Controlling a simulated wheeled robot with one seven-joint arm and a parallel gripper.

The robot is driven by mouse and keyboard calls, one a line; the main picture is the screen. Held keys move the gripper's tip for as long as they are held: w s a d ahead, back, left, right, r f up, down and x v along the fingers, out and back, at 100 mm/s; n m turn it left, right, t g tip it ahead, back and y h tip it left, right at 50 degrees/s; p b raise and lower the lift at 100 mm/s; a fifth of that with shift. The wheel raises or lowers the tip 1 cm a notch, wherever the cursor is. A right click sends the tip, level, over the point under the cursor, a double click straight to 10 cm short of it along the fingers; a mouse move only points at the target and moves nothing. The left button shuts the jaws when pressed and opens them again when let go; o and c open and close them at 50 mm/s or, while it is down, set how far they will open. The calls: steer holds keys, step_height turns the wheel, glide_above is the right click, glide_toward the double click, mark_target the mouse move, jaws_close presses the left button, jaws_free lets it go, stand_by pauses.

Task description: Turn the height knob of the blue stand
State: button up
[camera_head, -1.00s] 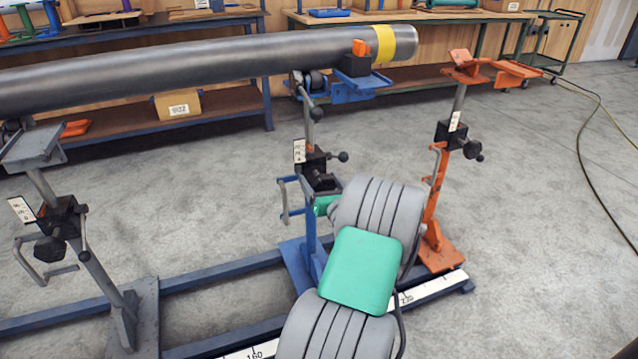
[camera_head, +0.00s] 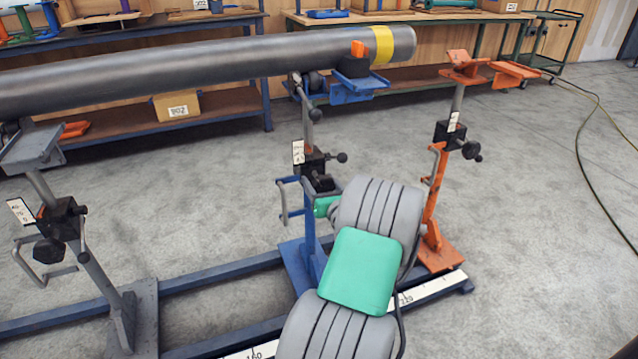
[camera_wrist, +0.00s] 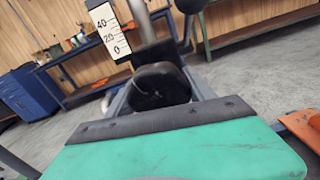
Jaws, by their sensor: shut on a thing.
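The blue stand (camera_head: 308,232) stands on the blue rail frame and bears the front part of the grey pipe (camera_head: 200,68) on its roller head (camera_head: 352,88). Its black height knob (camera_wrist: 160,87) faces me in the wrist view, with the white scale plate (camera_wrist: 109,30) above it to the left. My gripper (camera_head: 322,186) is at the stand's clamp block, shut on the knob. Its green body (camera_wrist: 185,155) fills the bottom of the wrist view. The fingertips are small and partly hidden in the head view.
An orange stand (camera_head: 432,190) stands close right of my arm, bearing no pipe. A grey stand (camera_head: 85,255) holds the pipe at left. Open floor and a cable (camera_head: 600,170) lie at right.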

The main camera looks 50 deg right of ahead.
steer(key=shift+w+a+n, duration=0.1)
steer(key=shift+n, duration=0.2)
steer(key=n, duration=0.2)
steer(key=shift+n+p, duration=0.3)
steer(key=n, duration=0.3)
steer(key=shift+n, duration=0.4)
steer(key=n, duration=0.3)
steer(key=shift+r+n+b, duration=0.15)
steer(key=shift+n+b, duration=0.5)
steer(key=shift+n, duration=1.35)
